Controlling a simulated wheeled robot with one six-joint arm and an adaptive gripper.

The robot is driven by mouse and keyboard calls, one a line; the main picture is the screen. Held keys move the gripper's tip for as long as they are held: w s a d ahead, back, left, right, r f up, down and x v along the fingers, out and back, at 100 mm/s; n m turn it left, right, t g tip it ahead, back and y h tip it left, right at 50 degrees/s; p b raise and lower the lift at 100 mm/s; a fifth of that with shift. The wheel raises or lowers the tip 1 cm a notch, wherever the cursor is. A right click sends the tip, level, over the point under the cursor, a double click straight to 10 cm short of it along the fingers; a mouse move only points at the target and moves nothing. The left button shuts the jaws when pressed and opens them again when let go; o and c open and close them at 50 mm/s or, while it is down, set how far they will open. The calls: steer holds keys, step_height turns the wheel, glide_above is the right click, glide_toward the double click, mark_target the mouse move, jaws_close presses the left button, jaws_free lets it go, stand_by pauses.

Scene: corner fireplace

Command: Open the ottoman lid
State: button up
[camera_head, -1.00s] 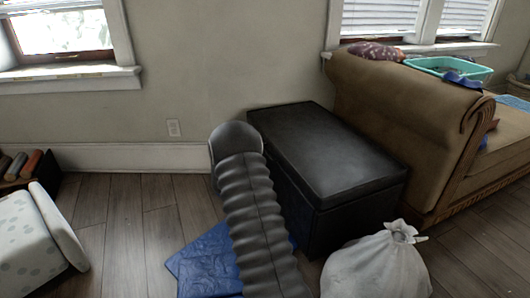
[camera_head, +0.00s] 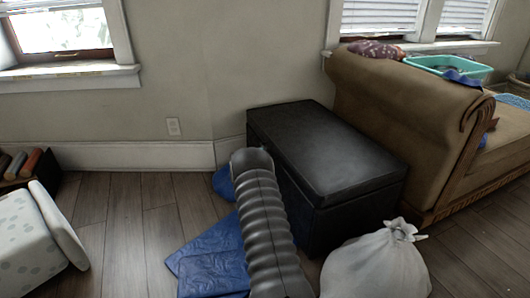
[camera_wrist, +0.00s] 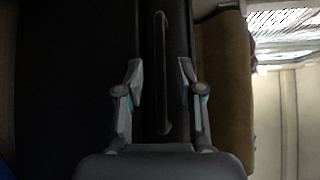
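The black ottoman (camera_head: 355,215) stands against the wall, beside the sofa. Its lid (camera_head: 330,150) lies flat and closed on top. In the wrist view, a dark curved handle (camera_wrist: 162,75) runs lengthwise along a dark band, which looks like the edge of the lid. My gripper (camera_wrist: 160,80) is open, with one finger on each side of the handle in that view. I cannot tell whether the fingers touch anything. In the head view, my grey ribbed arm reaches toward the ottoman's left side, and my gripper is hidden.
A brown sofa (camera_head: 415,125) stands right of the ottoman. A tied white bag (camera_head: 375,268) sits on the floor before it. Blue cloth (camera_head: 212,262) lies left of my arm. A white dotted box (camera_head: 30,240) is at far left. Wooden floor (camera_head: 130,220) between is clear.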

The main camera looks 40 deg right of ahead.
steer(key=shift+x, duration=1.9)
steer(key=shift+c, duration=0.2)
jaws_close()
